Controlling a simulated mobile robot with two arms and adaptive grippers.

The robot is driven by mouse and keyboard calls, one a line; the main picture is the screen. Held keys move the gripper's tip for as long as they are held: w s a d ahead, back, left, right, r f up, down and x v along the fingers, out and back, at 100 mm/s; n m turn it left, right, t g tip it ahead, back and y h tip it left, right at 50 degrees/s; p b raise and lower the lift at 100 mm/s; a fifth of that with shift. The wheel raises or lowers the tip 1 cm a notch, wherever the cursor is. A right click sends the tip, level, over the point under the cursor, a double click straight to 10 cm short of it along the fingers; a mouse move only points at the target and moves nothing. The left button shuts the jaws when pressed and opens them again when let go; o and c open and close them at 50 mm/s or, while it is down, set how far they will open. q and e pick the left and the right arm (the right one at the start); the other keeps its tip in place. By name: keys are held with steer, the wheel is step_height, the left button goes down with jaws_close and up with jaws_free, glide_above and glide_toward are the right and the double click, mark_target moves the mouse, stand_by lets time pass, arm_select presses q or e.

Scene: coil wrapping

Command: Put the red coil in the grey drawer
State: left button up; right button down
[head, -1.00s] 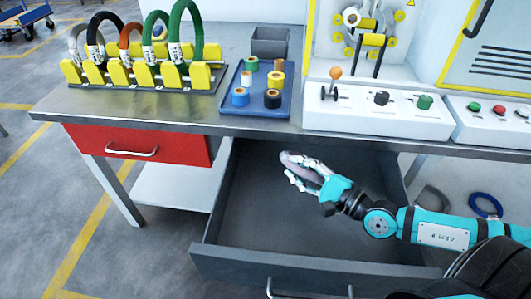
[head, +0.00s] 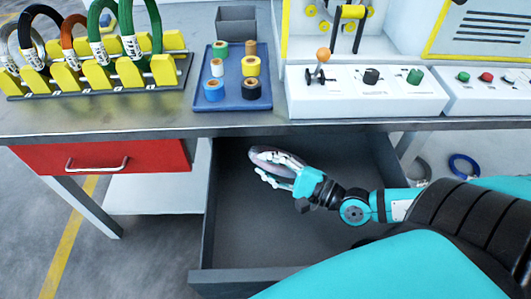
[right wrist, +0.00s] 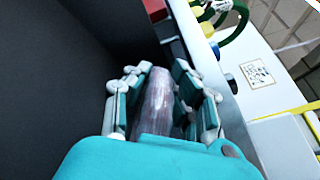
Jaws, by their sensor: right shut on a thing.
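The grey drawer (head: 225,277) stands pulled open under the workbench, and its inside looks empty. My right gripper (head: 275,168) is over the drawer opening, shut on a coil (head: 263,155). The held coil looks greyish-mauve and glossy, as if wrapped in film; I cannot make out a clear red on it. In the right wrist view the coil (right wrist: 155,100) stands between the fingers of the gripper (right wrist: 158,85), with the dark drawer interior to the left. Whether the coil touches the drawer floor cannot be told. My left gripper is not in view.
A rack (head: 100,80) on the bench holds several coils, including a reddish-brown one (head: 73,36). A blue tray (head: 233,104) carries several tape rolls. A shut red drawer (head: 50,158) is left of the open one. A blue coil (head: 464,166) lies below the bench.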

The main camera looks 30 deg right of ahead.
mark_target(282, 171)
steer(key=c, duration=1.4)
jaws_free()
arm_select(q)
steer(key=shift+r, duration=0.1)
arm_select(e)
steer(key=shift+o, duration=1.3)
steer(key=p+v, duration=0.1)
steer(key=v, duration=0.5)
steer(key=shift+s+d+r+p, duration=0.1)
steer(key=shift+s+d+p, duration=0.05)
steer(key=shift+s+p, duration=0.2)
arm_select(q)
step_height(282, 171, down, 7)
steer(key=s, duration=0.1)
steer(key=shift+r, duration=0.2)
arm_select(e)
steer(key=shift+s+d, duration=0.15)
steer(key=shift+s, duration=0.1)
